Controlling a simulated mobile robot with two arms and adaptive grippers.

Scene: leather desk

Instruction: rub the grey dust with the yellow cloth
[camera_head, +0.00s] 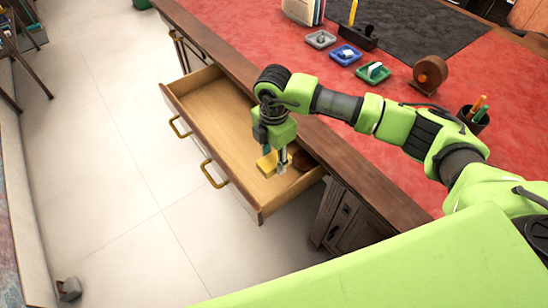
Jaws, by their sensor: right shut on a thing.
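My right gripper (281,165) reaches down into the open wooden drawer (213,110) of the desk. It is shut on the yellow cloth (266,164), a small folded yellow piece at its fingertips. I cannot tell whether the cloth touches the drawer floor. I cannot make out any grey dust in this view. My left gripper is out of view.
A dark round thing (303,160) lies in the drawer's right end, partly hidden. The red desk top (285,50) carries small trays (346,55), a tape dispenser (430,73) and a pen cup (474,119). The drawer's left part is clear.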

